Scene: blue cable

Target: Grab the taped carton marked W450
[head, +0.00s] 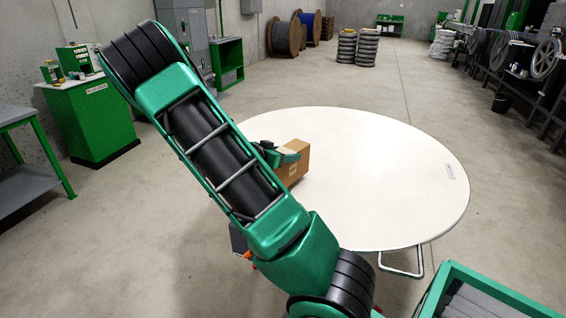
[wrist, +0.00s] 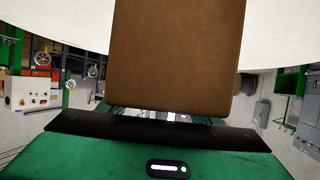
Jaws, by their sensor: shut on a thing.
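A brown carton (head: 298,160) is at the left part of the round white table (head: 390,180), partly hidden behind my arm and gripper. My gripper (head: 284,157) is shut on the carton. In the wrist view the carton (wrist: 180,55) fills the upper middle, right against the dark edge of my gripper (wrist: 165,122). I cannot read any W450 marking or make out the tape. I cannot tell whether the carton touches the table top.
A green cabinet (head: 92,122) and a grey-topped bench (head: 30,185) stand at the left. Cable reels (head: 285,38) stand far back, and open floor surrounds the table.

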